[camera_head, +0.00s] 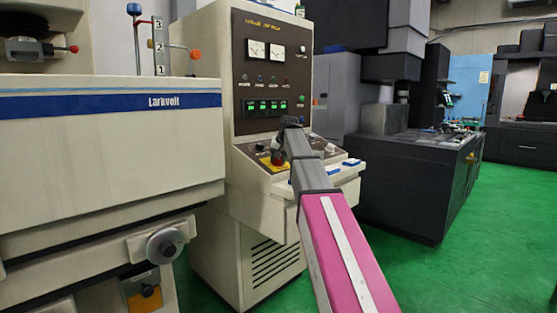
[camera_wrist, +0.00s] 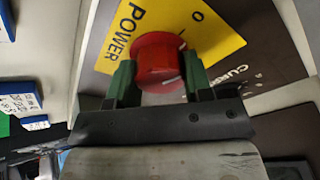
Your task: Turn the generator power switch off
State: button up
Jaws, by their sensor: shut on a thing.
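The generator's power switch is a round red knob (camera_wrist: 158,60) on a yellow plate (camera_wrist: 226,32) printed POWER, with an O mark near the plate's corner. My gripper (camera_wrist: 160,78) has its two green fingers on either side of the knob, closed on it. A small pale mark shows on the knob, but I cannot tell clearly where it points. In the head view, the yellow plate (camera_head: 269,165) lies on the sloping console of the beige generator cabinet (camera_head: 216,110). My arm covers part of that console, and the fingers are hard to make out there.
The dark panel (camera_head: 249,80) above has two dials and a green display. Blue-topped items (camera_head: 351,162) lie on the shelf right of my arm. A beige Larkvolt machine (camera_head: 110,140) stands at left and a dark machine (camera_head: 405,180) at right. Green floor is clear at lower right.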

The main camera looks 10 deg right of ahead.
jog(key=shift+f+n+y, duration=0.1)
jog(key=shift+n+y, duration=0.2)
jog(key=shift+n, duration=1.4)
jog(key=o, duration=0.9)
jog(key=v, duration=1)
jog(key=shift+s+r, duration=0.15)
jog(key=shift+r, duration=0.25)
jog(key=shift+s+d, duration=0.1)
